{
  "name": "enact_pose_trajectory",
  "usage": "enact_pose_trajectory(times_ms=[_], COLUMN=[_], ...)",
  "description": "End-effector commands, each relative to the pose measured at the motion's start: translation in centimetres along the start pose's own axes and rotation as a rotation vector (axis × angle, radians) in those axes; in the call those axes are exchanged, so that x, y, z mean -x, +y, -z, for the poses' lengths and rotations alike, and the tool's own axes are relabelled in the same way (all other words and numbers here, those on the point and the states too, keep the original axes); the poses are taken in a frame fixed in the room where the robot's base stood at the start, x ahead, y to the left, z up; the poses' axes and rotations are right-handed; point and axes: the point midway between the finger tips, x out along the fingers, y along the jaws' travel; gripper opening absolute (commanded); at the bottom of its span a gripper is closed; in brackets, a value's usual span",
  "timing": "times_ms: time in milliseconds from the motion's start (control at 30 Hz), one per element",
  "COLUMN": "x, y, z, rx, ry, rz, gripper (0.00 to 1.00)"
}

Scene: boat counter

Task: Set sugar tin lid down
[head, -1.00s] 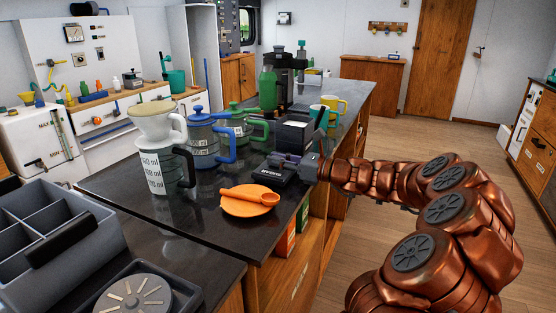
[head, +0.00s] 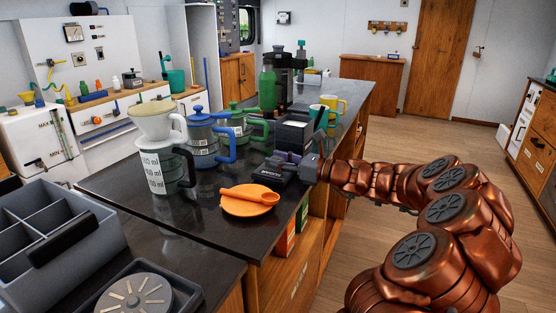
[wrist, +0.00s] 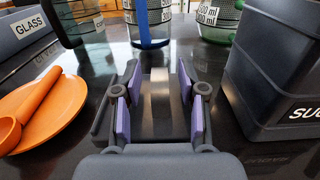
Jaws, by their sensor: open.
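The sugar tin (head: 293,134) is a dark, open-topped box with pale contents, on the counter behind my gripper. My gripper (wrist: 155,85) is open, low over the counter, with purple pads apart. In the head view my gripper (head: 284,159) is between the tin and the orange plate.
An orange plate (head: 240,207) with an orange scoop (head: 262,198) is close in front. A blue-lidded press (head: 203,145), a green-lidded pot (head: 236,128) and a measuring jug with a dripper (head: 158,170) stand to the left. Mugs (head: 334,103) stand behind.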

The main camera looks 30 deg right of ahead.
Motion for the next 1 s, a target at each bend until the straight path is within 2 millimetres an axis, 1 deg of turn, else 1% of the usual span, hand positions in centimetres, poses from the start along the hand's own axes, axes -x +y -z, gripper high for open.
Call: enact_pose_trajectory(times_ms=[33, 133, 233, 700, 900, 1000], x=[-0.2, -0.2, -0.1, 8.3, 10.9, 11.6], y=[0.3, 0.3, 0.3, 0.1, 0.1, 0.1], z=[2.0, 1.7, 0.8, -0.2, -0.5, -0.5], rx=[-0.01, -0.01, -0.01, -0.003, -0.001, 0.0], ry=[0.028, 0.029, 0.029, 0.017, 0.015, 0.015], rz=[-0.011, -0.011, -0.01, -0.005, -0.006, -0.008], gripper=[0.41, 0.41, 0.41, 0.41, 0.41, 0.41])
